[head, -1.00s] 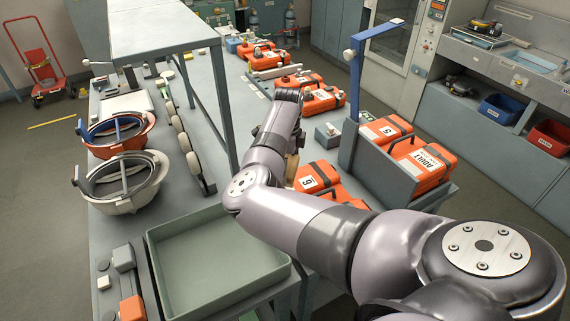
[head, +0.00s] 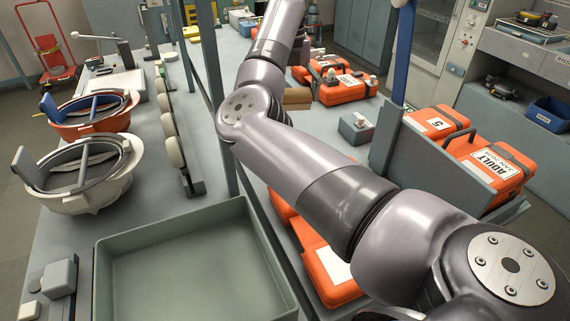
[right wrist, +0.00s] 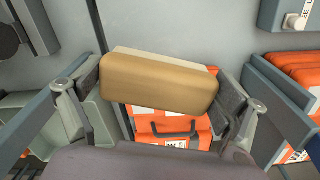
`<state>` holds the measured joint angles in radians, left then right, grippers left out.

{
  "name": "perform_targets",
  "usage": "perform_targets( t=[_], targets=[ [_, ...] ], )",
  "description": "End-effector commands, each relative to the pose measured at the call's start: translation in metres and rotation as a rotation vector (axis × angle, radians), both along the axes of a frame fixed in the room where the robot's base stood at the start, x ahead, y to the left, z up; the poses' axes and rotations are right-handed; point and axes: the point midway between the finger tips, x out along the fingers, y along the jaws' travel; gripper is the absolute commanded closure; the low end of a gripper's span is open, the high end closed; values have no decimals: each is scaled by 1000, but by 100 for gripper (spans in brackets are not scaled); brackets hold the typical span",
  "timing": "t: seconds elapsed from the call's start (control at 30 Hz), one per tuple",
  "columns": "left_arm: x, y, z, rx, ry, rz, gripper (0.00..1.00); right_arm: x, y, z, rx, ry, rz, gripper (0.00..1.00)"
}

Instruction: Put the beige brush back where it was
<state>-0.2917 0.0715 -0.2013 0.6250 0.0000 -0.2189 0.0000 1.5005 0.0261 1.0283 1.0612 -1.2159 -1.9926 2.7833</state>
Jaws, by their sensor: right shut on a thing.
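The beige brush (right wrist: 158,84), a tan block with a paler strip along its far edge, is clamped between the two fingers of my right gripper (right wrist: 160,88) in the right wrist view. It is held crosswise and slightly tilted, above the grey bench. My left gripper is in neither view.
Orange cases (head: 345,88) lie behind the brush, and more orange cases stand in a grey rack (head: 412,165) at right. A small grey box (head: 356,128) sits nearby. A green tray (head: 110,290) is in front. A row of pale discs (head: 174,152) and two helmets (head: 85,180) are left.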

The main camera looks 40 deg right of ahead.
Motion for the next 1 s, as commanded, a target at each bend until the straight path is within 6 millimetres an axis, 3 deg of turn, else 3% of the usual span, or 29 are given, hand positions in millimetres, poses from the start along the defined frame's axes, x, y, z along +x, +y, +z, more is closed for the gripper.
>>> perform_targets(
  t=[0.13,0.23,0.7,1.0],
  targets=[
    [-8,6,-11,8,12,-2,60,-3,-1,-4,-1,0,-63,35],
    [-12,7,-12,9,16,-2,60,-3,-1,-20,0,3,-71,35],
    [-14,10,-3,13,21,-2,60,-4,0,-136,1,1,-68,35],
    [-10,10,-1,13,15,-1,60,-3,0,-163,0,1,-68,35]
  ],
)
